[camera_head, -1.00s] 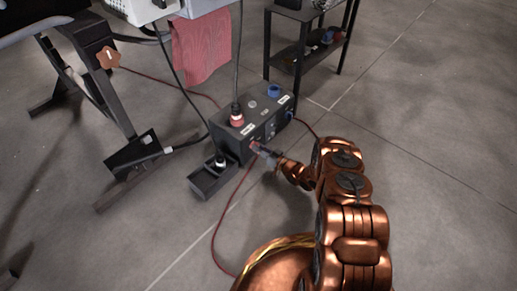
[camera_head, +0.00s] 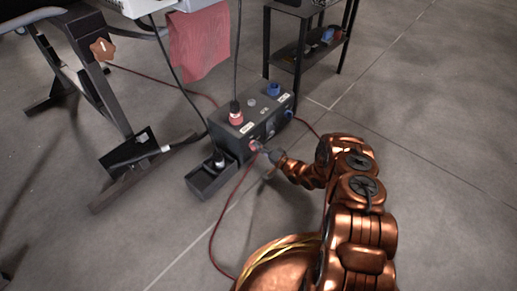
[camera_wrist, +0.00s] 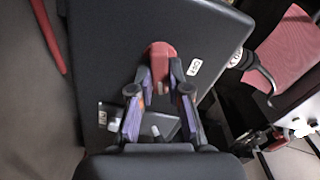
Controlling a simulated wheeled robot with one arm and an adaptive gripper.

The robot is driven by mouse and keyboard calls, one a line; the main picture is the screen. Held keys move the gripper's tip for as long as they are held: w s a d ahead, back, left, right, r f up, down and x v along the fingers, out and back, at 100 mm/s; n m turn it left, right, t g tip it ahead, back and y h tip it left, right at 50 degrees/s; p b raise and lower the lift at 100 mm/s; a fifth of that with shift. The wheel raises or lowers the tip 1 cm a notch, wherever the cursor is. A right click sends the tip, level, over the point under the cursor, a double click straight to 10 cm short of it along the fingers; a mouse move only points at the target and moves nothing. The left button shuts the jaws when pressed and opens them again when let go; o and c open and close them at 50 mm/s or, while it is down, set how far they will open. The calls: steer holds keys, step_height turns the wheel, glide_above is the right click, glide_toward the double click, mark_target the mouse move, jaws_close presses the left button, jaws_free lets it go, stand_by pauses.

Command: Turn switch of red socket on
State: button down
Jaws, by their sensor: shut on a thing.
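A red part (camera_head: 254,144) shows on the front face, low at the left. In the wrist view it looks like a red switch (camera_wrist: 160,58) on the dark panel (camera_wrist: 125,30). My gripper (camera_wrist: 161,70) has one fingertip on each side of this switch and is shut on it. In the head view my gripper (camera_head: 264,151) is at the box's front face. The switch's angle is hard to tell.
An open black tray (camera_head: 205,187) adjoins the box's left. A red cable (camera_head: 213,235) runs along the floor below. A red cloth (camera_head: 200,45) hangs behind, and a black shelf (camera_head: 290,58) stands at the back. The floor at right is clear.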

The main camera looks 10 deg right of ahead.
steer(key=shift+a+f+m+b, duration=0.15)
steer(key=shift+m+b, duration=0.3)
steer(key=shift+m, duration=1.45)
steer(key=c, duration=1.1)
jaws_free()
steer(key=shift+d, duration=0.2)
steer(key=v, duration=1.1)
steer(key=shift+s+d, duration=0.15)
steer(key=shift+s, duration=0.25)
